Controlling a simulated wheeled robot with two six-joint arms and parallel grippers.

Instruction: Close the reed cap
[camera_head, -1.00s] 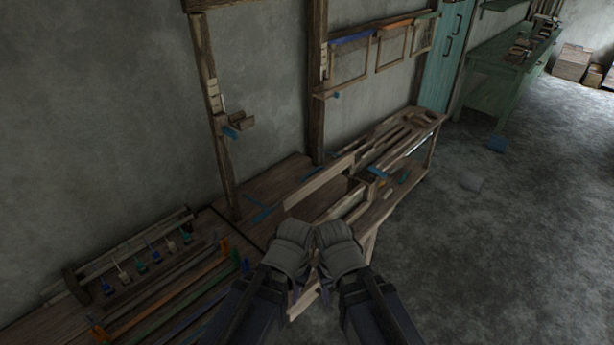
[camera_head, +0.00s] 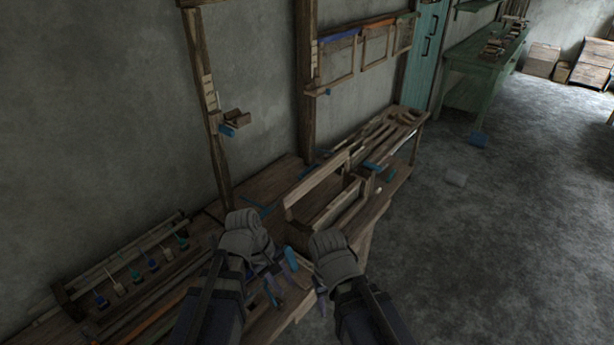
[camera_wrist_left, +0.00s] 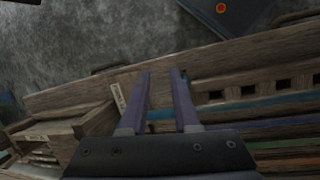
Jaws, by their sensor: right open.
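A wooden frame like an open trough (camera_head: 338,208), with a raised board (camera_head: 318,178) along its back, sits on the bench. I cannot tell for certain which part is the reed cap. My left gripper (camera_head: 272,270) is over the front of the bench, left of the trough. In the left wrist view, its two purple fingers (camera_wrist_left: 165,98) are apart with nothing between them, over a wooden beam (camera_wrist_left: 90,88). My right gripper (camera_head: 322,288) is open and points down near the bench's front edge, its fingers partly hidden by its own wrist.
A rack with several coloured-tipped pegs (camera_head: 135,272) lies at the left of the bench. Wooden posts (camera_head: 207,110) rise behind the bench against the wall. A green table (camera_head: 480,55) stands far right. The floor (camera_head: 500,240) at right is clear apart from small pieces.

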